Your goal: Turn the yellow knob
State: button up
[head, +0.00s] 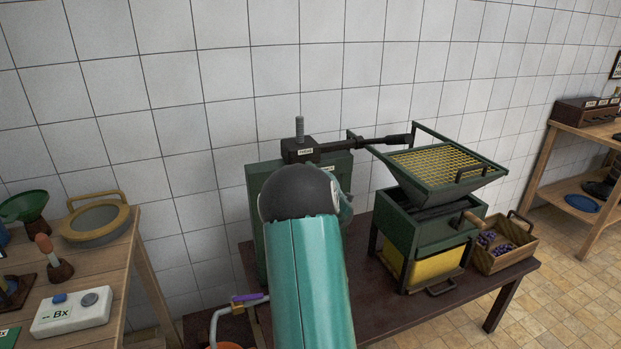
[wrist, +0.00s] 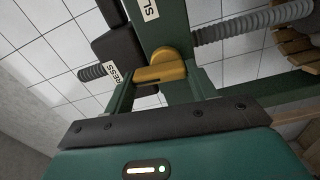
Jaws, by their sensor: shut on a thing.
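The yellow knob (wrist: 166,58) shows in the wrist view, mounted on a dark green upright panel (wrist: 165,22) with a partly cut-off white label. My gripper (wrist: 160,76) has one finger on each side of the knob's bar and is shut on it. In the head view my own arm covers the knob and the gripper. The green press (head: 262,180) behind the arm shows only in part, with a black head block (head: 300,150) and an upright grey screw (head: 299,129) on top.
A green crusher with a yellow-grid hopper (head: 434,165) stands right on the dark table (head: 385,322), beside a wooden crate of grapes (head: 516,258). A wooden bench at left holds a green funnel (head: 24,205), a round sieve (head: 97,219) and a white switch box (head: 70,315). Tiled wall stands behind.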

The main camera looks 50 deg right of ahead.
jog(key=shift+a+n, duration=0.1)
jog(key=shift+n, duration=0.5)
jog(key=o, duration=1)
jog(key=v, duration=1.3)
jog(key=shift+s+a, duration=0.15)
jog(key=shift+s, duration=0.15)
